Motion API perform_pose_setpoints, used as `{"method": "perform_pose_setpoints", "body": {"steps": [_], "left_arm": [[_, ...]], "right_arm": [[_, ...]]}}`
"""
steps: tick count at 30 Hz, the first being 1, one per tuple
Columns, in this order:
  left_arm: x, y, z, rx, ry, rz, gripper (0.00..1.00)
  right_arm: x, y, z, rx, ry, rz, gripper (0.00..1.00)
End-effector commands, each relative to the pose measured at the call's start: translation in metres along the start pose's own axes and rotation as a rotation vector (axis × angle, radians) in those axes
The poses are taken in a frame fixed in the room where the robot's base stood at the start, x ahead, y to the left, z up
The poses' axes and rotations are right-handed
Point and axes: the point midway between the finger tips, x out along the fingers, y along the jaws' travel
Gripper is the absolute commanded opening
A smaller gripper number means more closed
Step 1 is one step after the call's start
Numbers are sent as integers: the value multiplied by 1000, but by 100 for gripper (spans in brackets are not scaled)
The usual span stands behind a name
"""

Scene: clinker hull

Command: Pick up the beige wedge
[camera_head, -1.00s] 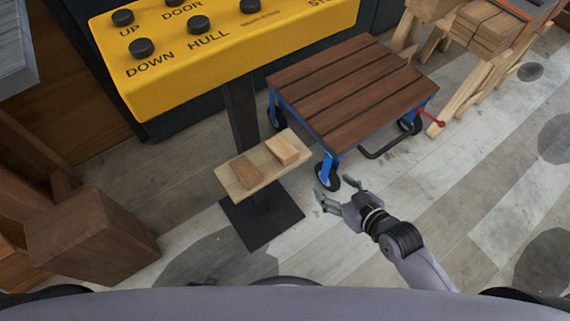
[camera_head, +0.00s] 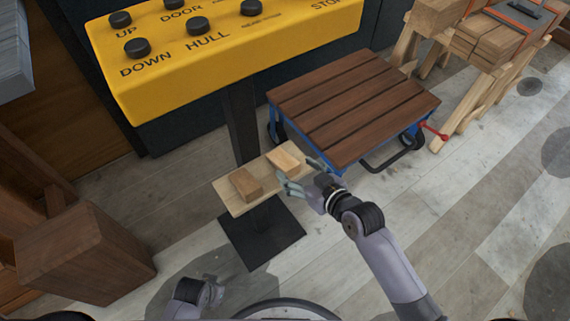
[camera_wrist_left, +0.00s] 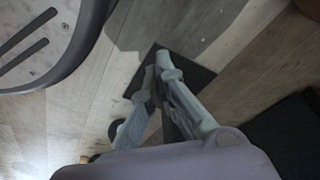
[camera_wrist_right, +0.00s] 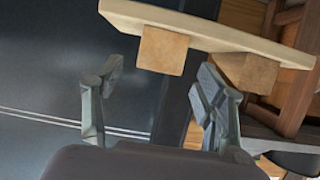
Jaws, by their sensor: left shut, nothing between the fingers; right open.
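The beige wedge (camera_head: 283,162) lies on the right part of a small pale shelf (camera_head: 232,206) on the console's post. A darker brown block (camera_head: 246,185) lies left of it. My right gripper (camera_head: 300,174) is open and empty, just right of the beige wedge. In the right wrist view, the beige wedge (camera_wrist_right: 163,51) shows beyond the gap between the open fingers (camera_wrist_right: 160,82), with the brown block (camera_wrist_right: 247,70) behind the right finger. My left gripper (camera_head: 212,288) is low at the bottom of the head view. In the left wrist view its fingers (camera_wrist_left: 163,66) are shut and empty.
A yellow control console (camera_head: 230,50) stands above the shelf on a dark post (camera_head: 241,120). A wooden-topped blue cart (camera_head: 350,105) is close right of my right gripper. A brown wooden block (camera_head: 85,255) stands at left. Open floor lies at lower right.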

Motion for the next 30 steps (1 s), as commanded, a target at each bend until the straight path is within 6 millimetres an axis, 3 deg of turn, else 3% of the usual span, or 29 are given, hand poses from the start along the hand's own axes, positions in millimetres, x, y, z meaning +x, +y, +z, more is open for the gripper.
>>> {"method": "perform_pose_setpoints", "body": {"steps": [12,21,30], "left_arm": [[-35,-2,-24,-4,24,-3,0],[-39,-2,-26,-5,25,-3,0],[-39,-2,-26,-4,25,-3,0]], "right_arm": [[49,1,1,2,1,0,65],[52,1,1,0,0,0,65],[52,1,1,0,0,0,45]]}}
